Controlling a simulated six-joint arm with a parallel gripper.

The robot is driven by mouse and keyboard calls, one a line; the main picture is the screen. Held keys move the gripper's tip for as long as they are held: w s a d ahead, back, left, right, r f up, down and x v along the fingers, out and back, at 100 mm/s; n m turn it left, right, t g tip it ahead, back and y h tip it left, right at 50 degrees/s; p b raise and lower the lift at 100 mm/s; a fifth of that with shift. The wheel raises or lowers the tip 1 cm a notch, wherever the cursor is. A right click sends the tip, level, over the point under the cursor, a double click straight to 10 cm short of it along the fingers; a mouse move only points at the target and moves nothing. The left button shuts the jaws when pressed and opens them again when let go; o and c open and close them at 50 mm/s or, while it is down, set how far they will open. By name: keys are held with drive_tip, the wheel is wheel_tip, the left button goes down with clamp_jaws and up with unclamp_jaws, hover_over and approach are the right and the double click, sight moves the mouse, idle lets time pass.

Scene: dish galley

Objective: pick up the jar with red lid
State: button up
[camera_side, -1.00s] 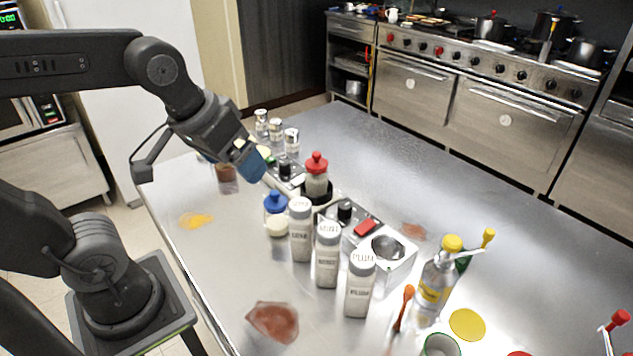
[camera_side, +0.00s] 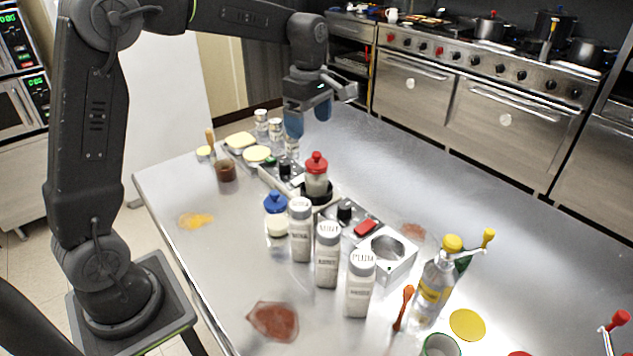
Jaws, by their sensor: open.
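The jar with the red lid (camera_side: 316,176) stands upright near the middle of the table, in a dark round holder (camera_side: 318,193) of a metal unit. Its body is clear with pale contents. My gripper (camera_side: 308,118) hangs above and behind the jar in the picture, with blue fingers pointing down. The fingers are apart with nothing seen between them. The gripper is clear of the jar.
A blue-lidded jar (camera_side: 276,215) and several grey labelled shakers (camera_side: 327,255) stand in front of the red-lidded jar. Small glass shakers (camera_side: 275,130) stand behind, close to my gripper. A bottle with a yellow cap (camera_side: 436,280) is at right. The table's right rear is clear.

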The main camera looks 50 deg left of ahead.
sight(314, 158)
wheel_tip(314, 158, down, 6)
drive_tip(key=shift+f, duration=0.1)
drive_tip(key=f, duration=0.2)
drive_tip(key=d+f, duration=0.1)
drive_tip(key=f, duration=0.1)
drive_tip(key=shift+w, duration=0.3)
drive_tip(key=shift+f, duration=0.65)
drive_tip(key=shift+c, duration=0.2)
drive_tip(key=shift+r, duration=0.1)
drive_tip(key=c, duration=1.2)
drive_tip(key=shift+r, duration=0.1)
